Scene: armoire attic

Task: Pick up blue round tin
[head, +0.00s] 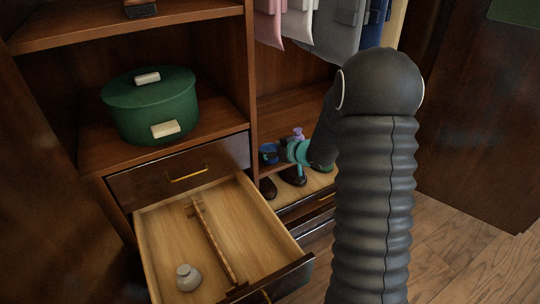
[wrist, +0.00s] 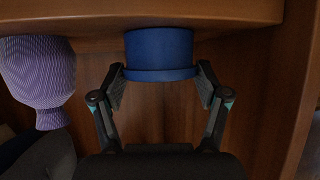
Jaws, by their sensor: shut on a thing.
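The blue round tin (wrist: 160,50) is between the two fingers of my gripper (wrist: 160,85) in the wrist view, with the finger pads against its sides. In the head view the tin (head: 268,153) shows small and blue at the end of my gripper (head: 277,152), inside the right part of the armoire. My gripper is shut on the tin. The tin's far side is hidden, and I cannot tell whether it touches the wooden surface beside it.
A purple ribbed object (wrist: 40,75) stands close to my gripper. Dark shoes (head: 292,176) lie below it. Clothes (head: 335,25) hang above. An open drawer (head: 165,235) holding a small grey jar (head: 187,278) juts out at left. A green round box (head: 150,105) sits on a shelf.

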